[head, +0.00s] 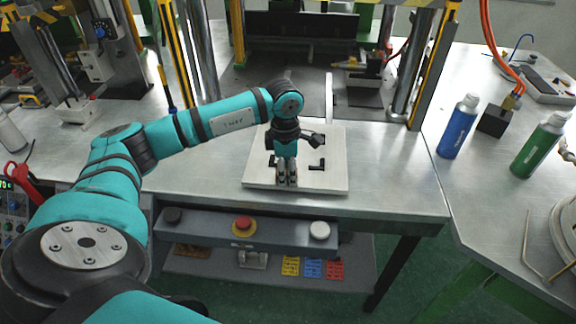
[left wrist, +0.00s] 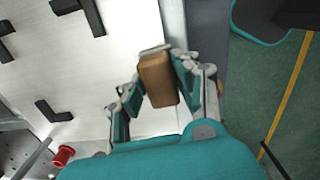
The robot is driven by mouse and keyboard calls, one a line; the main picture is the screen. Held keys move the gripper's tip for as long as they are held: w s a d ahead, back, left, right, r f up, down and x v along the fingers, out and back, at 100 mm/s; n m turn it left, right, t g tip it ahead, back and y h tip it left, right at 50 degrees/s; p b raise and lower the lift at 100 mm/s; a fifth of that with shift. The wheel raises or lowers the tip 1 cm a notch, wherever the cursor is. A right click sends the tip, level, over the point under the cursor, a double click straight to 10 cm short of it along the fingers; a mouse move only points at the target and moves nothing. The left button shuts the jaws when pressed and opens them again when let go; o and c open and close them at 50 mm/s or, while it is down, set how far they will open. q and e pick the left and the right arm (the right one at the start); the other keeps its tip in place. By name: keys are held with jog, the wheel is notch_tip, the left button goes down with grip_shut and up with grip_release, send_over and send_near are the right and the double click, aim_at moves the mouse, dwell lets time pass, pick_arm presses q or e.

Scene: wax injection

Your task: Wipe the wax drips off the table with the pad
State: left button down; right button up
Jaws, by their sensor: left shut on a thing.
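My left gripper (head: 287,180) points down over the front part of a white board (head: 333,150) on the metal table (head: 395,185). In the left wrist view its fingers are shut on a brown block (left wrist: 158,80), which appears to be the pad. The block is mostly hidden by the fingers in the head view. It is over the board's edge side in the wrist view; I cannot tell whether it touches the board. No wax drips can be made out in either view. My right gripper is not in view.
Black corner brackets (head: 317,165) stand on the board. A blue bottle (head: 458,127) and a green bottle (head: 539,145) stand at the right. A panel with a red button (head: 244,224) runs along the table's front. Press columns stand behind.

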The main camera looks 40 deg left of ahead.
pick_arm(q)
jog(key=shift+r+p, duration=1.85)
jog(key=shift+r, duration=1.1)
jog(key=shift+r+p, duration=0.85)
jog(key=shift+r, duration=0.65)
